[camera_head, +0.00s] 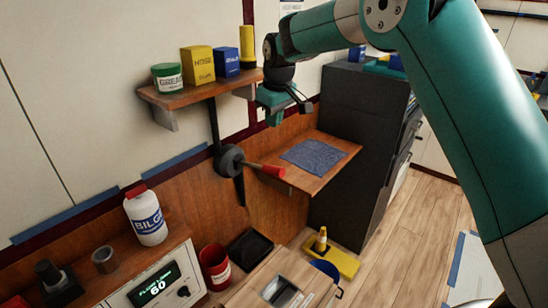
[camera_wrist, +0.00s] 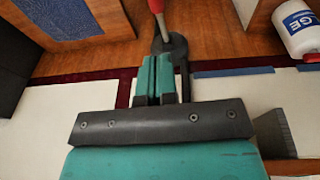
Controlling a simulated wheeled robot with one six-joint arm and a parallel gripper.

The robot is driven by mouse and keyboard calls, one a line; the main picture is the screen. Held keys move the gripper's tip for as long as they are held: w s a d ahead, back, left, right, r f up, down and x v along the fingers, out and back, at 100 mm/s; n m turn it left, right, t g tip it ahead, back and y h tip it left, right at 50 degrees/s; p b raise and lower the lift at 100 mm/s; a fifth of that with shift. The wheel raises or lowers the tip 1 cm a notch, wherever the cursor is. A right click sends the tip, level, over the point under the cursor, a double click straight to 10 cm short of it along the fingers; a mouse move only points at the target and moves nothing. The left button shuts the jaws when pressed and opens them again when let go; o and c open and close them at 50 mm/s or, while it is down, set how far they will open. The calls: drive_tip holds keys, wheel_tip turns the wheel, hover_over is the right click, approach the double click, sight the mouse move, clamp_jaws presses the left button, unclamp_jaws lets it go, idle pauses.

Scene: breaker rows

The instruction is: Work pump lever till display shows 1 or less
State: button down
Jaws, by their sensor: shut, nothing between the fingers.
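The pump lever has a red grip (camera_head: 268,171) on a rod from a dark round hub (camera_head: 230,159) on the wooden wall panel. It sticks out to the right, tilted slightly down. In the wrist view the red grip (camera_wrist: 156,5) is cut by the top edge, with the hub (camera_wrist: 171,47) just beyond my fingertips. The display (camera_head: 156,285) reads 60 in green. My gripper (camera_head: 274,119) is shut and empty, above the lever and apart from it in the head view. It also shows shut in the wrist view (camera_wrist: 157,58).
A shelf (camera_head: 190,95) with a green jar, yellow and blue boxes and a yellow cylinder is left of my gripper. A wooden ledge (camera_head: 335,148) with a blue cloth lies right of the lever. A white BILGE bottle (camera_head: 146,216) stands lower left, near a red bucket (camera_head: 214,268).

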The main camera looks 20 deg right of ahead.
drive_tip(key=shift+f, duration=0.1)
drive_tip(key=p, duration=0.3)
hover_over(273, 168)
wheel_tip(273, 168, down, 8)
drive_tip(key=shift+s+d+f+p, duration=0.15)
drive_tip(key=shift+f+p, duration=0.35)
drive_tip(key=shift+f, duration=0.9)
drive_tip(key=shift+s+a+f+p, duration=0.1)
drive_tip(key=shift+f+p, duration=0.4)
drive_tip(key=shift+f, duration=0.85)
